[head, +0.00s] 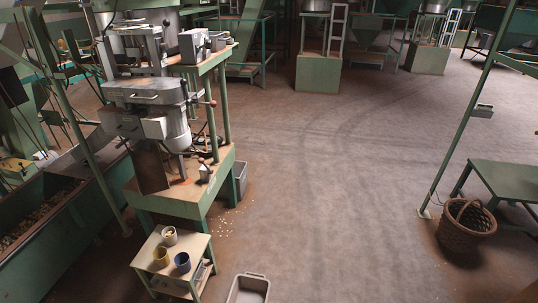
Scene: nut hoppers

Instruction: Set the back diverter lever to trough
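I cannot single out the back diverter lever with certainty. A green-framed machine stand (222,162) at the left carries grey metal machine units, one nearer (150,92) and one behind it (137,42). A thin lever with a reddish knob (211,103) sticks out at the right side of the nearer unit. Another small reddish knob (202,161) shows lower down, above a small pale box on the stand's top. The lever markings and settings are too small to read. A long trough (58,233) holding nuts lies at the far left. My gripper is not in view.
A small table (153,243) with several cups stands in front of the stand. A grey bin (248,289) sits on the floor beside it, and pale bits (224,229) lie scattered nearby. A wicker basket (466,226) and green bench (508,180) stand at the right. The middle floor is clear.

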